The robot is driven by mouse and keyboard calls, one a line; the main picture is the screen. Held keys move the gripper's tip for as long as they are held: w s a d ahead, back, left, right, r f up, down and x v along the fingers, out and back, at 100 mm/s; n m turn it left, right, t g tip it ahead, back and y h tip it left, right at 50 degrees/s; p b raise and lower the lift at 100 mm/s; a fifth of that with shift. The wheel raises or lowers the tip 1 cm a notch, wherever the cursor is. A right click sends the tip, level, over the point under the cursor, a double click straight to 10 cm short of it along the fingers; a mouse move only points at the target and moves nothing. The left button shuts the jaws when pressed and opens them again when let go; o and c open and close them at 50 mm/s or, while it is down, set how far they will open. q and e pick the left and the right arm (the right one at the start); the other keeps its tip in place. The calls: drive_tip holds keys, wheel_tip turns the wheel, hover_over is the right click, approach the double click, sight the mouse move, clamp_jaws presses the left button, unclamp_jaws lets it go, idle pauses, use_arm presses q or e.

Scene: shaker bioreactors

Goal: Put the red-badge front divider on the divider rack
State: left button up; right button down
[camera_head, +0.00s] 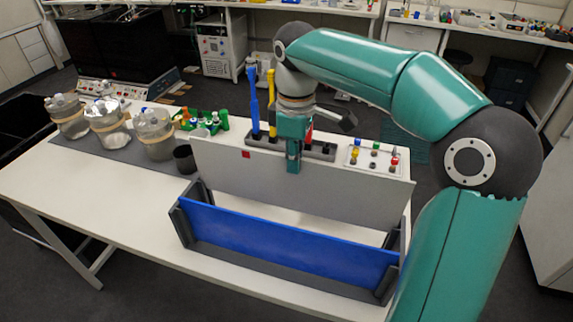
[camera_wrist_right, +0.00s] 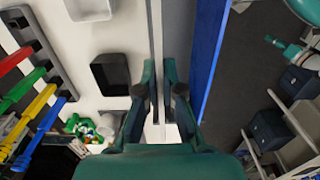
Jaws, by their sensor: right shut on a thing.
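The front divider, a long pale grey panel (camera_head: 345,194) with a small red badge (camera_head: 246,155) near its left end, stands upright behind the divider rack in the head view. My right gripper (camera_head: 293,163) is shut on its top edge near the middle. In the right wrist view the fingers (camera_wrist_right: 161,95) pinch the panel's thin edge (camera_wrist_right: 157,40). The divider rack (camera_head: 182,226) has dark end pieces and holds a blue panel (camera_head: 290,242). I cannot tell whether the grey panel's lower edge touches anything. I cannot make out my left gripper.
Behind the panel are a dark holder (camera_head: 322,151) with coloured tools, a small tray of coloured pieces (camera_head: 373,158) and a black cup (camera_head: 185,159). Several glass jars (camera_head: 155,135) stand at the left. The white table (camera_head: 110,205) is bare at front left.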

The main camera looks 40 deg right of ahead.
sight(294, 182)
drive_tip(key=shift+f, duration=0.15)
idle(0.3)
drive_tip(key=shift+f+b, duration=0.5)
drive_tip(key=shift+f, duration=0.05)
drive_tip(key=shift+f, duration=0.1)
drive_tip(key=shift+f+b, duration=0.45)
drive_tip(key=shift+f, duration=0.2)
drive_tip(key=shift+f, duration=0.1)
idle(0.5)
drive_tip(key=shift+f+b, duration=0.5)
drive_tip(key=shift+f, duration=0.15)
drive_tip(key=shift+f, duration=0.15)
drive_tip(key=shift+f+b, duration=0.4)
drive_tip(key=shift+f, duration=0.1)
drive_tip(key=shift+f, duration=0.25)
idle(0.4)
